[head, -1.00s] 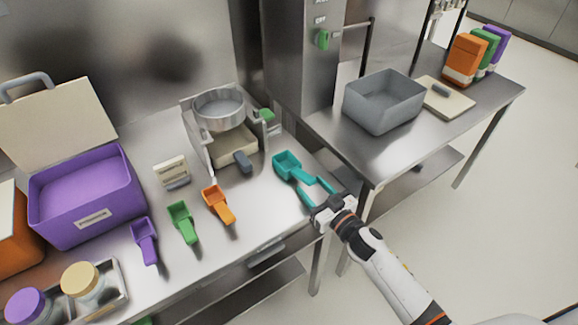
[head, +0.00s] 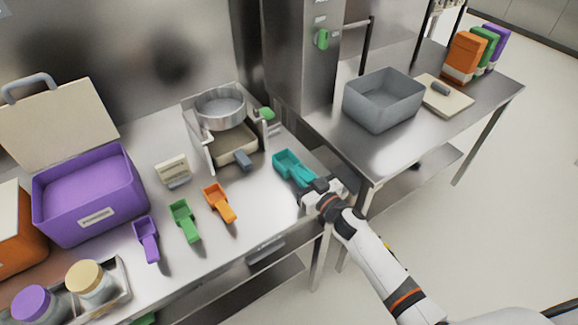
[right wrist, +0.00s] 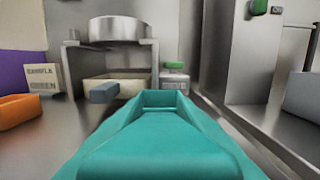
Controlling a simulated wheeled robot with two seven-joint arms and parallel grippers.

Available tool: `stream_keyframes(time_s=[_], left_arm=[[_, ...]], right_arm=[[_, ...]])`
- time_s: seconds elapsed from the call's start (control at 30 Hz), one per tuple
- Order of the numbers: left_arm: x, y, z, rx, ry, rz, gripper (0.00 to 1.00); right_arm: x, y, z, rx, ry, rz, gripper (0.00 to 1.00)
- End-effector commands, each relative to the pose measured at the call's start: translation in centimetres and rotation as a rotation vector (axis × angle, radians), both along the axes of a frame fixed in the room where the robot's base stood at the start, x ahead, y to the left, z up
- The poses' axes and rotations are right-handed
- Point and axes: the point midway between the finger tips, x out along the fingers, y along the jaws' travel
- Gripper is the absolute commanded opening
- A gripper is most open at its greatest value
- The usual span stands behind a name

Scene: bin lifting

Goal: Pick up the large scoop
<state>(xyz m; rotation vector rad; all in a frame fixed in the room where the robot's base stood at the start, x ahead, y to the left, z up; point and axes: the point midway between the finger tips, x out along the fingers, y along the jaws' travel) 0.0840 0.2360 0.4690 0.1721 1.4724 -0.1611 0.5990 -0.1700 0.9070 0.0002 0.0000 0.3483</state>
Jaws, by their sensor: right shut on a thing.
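The large teal scoop (head: 287,162) lies near the right edge of the steel table, its bowl pointing away from my arm. My right gripper (head: 305,184) is shut on its handle, low at the table's edge. The scoop appears to rest on the table; any small gap below it cannot be told. In the right wrist view the teal scoop (right wrist: 165,140) fills the bottom middle, its bowl ahead. The gripper covers most of the handle in the head view. My left gripper is not in view.
Smaller orange (head: 219,203), green (head: 185,221) and purple (head: 147,239) scoops lie to the left. A sieve stand (head: 221,108) stands behind. A purple bin (head: 90,205) is at left. A grey bin (head: 383,100) sits on the right table, beyond a gap.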

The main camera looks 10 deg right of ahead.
Motion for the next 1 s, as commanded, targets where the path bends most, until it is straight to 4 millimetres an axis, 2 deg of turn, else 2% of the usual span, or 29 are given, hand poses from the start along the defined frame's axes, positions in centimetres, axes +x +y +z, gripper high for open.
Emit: stream_keyframes(time_s=[0.17, 0.27, 0.6, 0.7, 0.83, 1.0], left_arm=[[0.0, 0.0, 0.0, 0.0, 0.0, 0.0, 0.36], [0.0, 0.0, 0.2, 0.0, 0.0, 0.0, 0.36], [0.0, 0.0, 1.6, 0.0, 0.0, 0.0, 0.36], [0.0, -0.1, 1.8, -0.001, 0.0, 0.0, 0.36], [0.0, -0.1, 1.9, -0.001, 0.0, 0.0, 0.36], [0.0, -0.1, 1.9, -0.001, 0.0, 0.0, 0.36]], right_arm=[[0.0, 0.0, 0.0, -0.001, 0.0, 0.0, 0.05], [0.0, 0.0, 0.8, -0.003, -0.003, 0.001, 0.05], [0.0, -0.1, 7.3, -0.004, -0.006, 0.003, 0.05], [0.0, -0.1, 8.7, -0.004, -0.004, 0.001, 0.05], [0.0, 0.0, 9.8, -0.002, -0.002, 0.001, 0.05], [0.0, 0.0, 10.1, 0.0, 0.0, 0.001, 0.05]])
